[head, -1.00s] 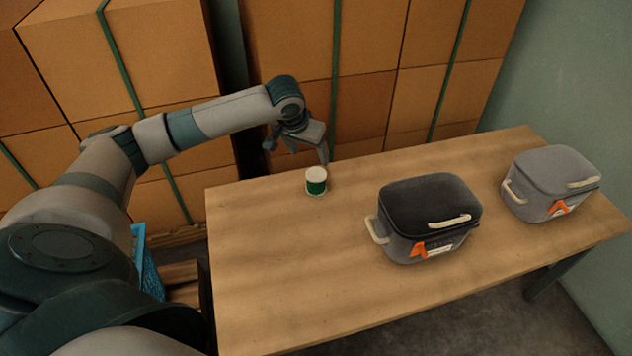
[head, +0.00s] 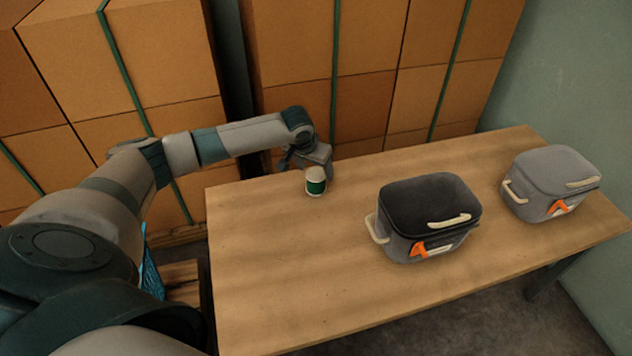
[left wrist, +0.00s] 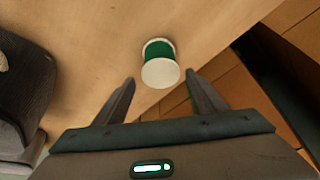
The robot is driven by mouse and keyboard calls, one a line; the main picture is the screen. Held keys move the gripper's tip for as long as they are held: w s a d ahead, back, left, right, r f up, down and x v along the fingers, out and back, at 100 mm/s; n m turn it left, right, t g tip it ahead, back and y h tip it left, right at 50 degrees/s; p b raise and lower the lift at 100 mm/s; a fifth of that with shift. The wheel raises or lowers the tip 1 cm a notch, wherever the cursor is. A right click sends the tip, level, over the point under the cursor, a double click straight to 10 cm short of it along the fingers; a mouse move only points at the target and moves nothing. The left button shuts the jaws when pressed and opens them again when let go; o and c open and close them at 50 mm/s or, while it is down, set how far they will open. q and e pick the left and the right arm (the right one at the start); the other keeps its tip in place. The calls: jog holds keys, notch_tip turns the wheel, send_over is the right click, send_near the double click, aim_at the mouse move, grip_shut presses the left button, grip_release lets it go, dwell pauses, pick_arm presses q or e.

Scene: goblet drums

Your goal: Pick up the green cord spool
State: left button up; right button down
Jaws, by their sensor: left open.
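The green cord spool (head: 315,186) has white ends and stands upright on the wooden table near its back left edge. It also shows in the left wrist view (left wrist: 158,52), just beyond and between my fingertips. My left gripper (head: 312,166) is low over the table's back edge, right behind the spool. In the left wrist view its two fingers (left wrist: 160,78) are spread apart and empty. The spool partly hides the fingertips in the head view. My right gripper is not in view.
A dark-lidded grey case (head: 425,200) with pale handles stands right of the spool, and its side shows in the left wrist view. A lighter grey case (head: 550,175) stands farther right. Stacked cardboard boxes (head: 290,50) are behind the table. The table's front left (head: 290,290) is clear.

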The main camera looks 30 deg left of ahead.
aim_at(315, 175)
pick_arm(q)
jog(key=shift+f, duration=0.1)
jog(key=x, duration=0.4)
jog(key=shift+s+f, duration=0.3)
jog(key=shift+s, duration=0.05)
jog(key=shift+w+a+f, duration=0.1)
jog(key=shift+w+f, duration=0.05)
jog(key=shift+f, duration=0.2)
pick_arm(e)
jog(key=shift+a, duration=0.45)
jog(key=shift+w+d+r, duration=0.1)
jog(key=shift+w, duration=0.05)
pick_arm(q)
jog(key=c, duration=0.9)
jog(key=shift+c, duration=0.6)
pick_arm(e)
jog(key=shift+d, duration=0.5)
